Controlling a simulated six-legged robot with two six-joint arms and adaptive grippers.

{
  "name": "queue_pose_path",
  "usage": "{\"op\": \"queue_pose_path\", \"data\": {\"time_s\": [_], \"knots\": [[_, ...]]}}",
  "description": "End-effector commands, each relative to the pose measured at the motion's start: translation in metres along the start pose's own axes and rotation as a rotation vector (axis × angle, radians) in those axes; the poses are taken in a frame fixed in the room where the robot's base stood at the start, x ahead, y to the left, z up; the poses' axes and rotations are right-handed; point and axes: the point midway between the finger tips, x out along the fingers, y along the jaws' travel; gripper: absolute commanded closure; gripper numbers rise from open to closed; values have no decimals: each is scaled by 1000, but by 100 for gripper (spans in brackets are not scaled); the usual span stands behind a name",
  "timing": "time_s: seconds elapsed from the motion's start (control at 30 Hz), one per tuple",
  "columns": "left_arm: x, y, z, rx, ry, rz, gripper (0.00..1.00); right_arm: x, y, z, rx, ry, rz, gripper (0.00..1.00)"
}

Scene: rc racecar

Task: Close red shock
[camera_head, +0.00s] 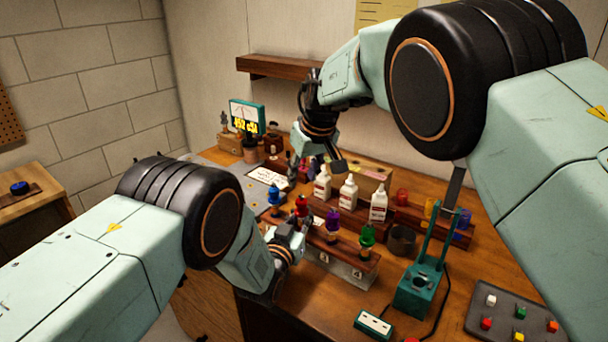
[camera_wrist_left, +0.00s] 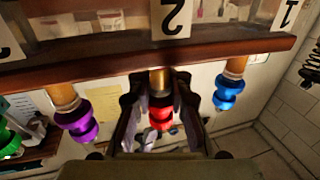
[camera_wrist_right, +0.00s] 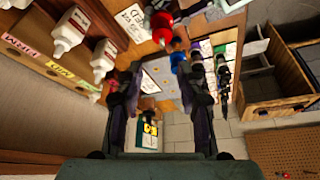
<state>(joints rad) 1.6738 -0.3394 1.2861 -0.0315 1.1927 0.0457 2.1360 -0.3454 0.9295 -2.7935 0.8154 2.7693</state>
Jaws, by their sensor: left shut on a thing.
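The red shock (camera_head: 301,204) stands in the wooden rack (camera_head: 345,246) between the blue shock (camera_head: 274,196) and the purple shock (camera_head: 332,221). A green shock (camera_head: 366,237) is at the rack's right end. My left gripper (camera_head: 300,232) is at the rack's front. In the left wrist view the red shock (camera_wrist_left: 161,112) lies between my left fingers, which are closed around its red body under the plate marked 2. My right gripper (camera_head: 335,160) hangs behind the rack, near the white bottles. In the right wrist view its fingers (camera_wrist_right: 158,90) are apart with nothing held between them.
White bottles (camera_head: 348,193) stand behind the rack. A dark cup (camera_head: 401,239) and a teal stand (camera_head: 418,292) are to its right. A grey tray (camera_head: 513,312) with coloured cubes lies at the front right. A small lit screen (camera_head: 247,118) stands at the back left.

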Motion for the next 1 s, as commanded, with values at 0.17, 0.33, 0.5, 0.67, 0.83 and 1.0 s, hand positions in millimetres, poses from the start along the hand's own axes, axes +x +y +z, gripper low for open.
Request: {"op": "queue_pose_path", "data": {"time_s": [0.17, 0.33, 0.5, 0.67, 0.83, 1.0], "knots": [[-4, 0, 7, -2, -17, -1, 100, 0, 0, 0, 0, 0, 0, 45], [-4, 0, 7, -2, -17, -1, 100, 0, 0, 0, 0, 0, 0, 45], [-4, 0, 8, -2, -17, -1, 100, -3, 0, -2, 0, 1, 0, 45], [-4, 0, 8, -2, -17, -1, 100, -23, 1, -10, -1, 3, 0, 45], [-4, 0, 8, -2, -17, -1, 100, -53, 2, -24, 0, 3, -1, 45], [-4, 0, 7, -2, -17, -1, 100, -76, 2, -34, 0, 1, -2, 45]]}}
